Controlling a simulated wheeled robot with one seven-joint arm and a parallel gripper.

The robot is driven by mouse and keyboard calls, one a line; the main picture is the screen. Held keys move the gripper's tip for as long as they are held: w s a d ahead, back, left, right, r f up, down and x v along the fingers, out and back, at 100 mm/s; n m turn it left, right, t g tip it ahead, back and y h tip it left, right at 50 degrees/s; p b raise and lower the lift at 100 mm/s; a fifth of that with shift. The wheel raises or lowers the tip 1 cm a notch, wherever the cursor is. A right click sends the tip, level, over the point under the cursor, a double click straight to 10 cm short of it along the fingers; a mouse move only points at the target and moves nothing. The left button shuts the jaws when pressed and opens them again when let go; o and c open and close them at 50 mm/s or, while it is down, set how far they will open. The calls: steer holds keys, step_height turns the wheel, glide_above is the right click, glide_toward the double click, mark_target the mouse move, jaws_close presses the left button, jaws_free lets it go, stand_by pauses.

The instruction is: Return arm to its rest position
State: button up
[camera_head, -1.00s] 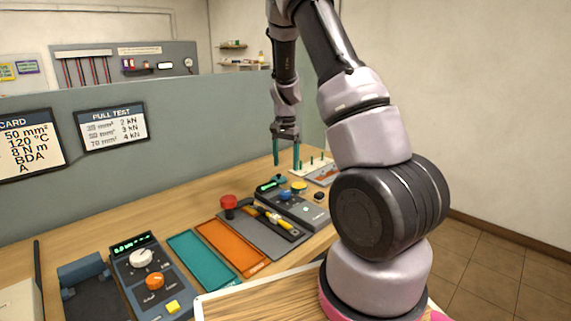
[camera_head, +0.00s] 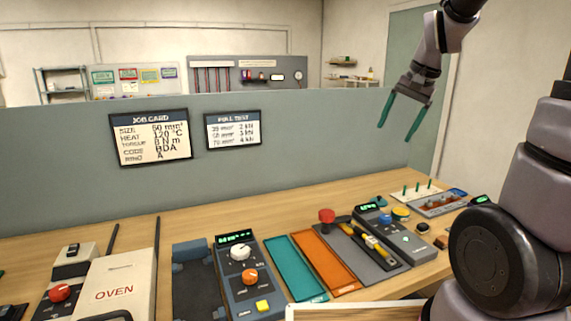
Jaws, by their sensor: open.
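My gripper (camera_head: 402,116) is open and empty, with its two green fingers apart and pointing down. It hangs in the air in front of the grey partition (camera_head: 300,150), above the right part of the bench. My arm's lower links stand at the right edge of the picture, and the middle of the arm is out of frame above. Nothing touches the fingers.
The wooden bench (camera_head: 190,222) holds an oven (camera_head: 115,285), a device with knobs (camera_head: 245,270), a teal tray (camera_head: 293,268), an orange tray (camera_head: 325,262), a grey tool tray (camera_head: 385,265), a second device (camera_head: 395,235) and a rack with green pegs (camera_head: 425,195). The air around my gripper is clear.

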steer(key=s+a+r+n+t, duration=0.1)
steer(key=s+r, duration=0.2)
steer(key=s, duration=0.4)
steer(key=s+a+r+n+t, duration=0.2)
steer(key=s+r, duration=0.2)
steer(key=s, duration=0.4)
steer(key=shift+s+a, duration=0.15)
steer(key=shift+s, duration=0.15)
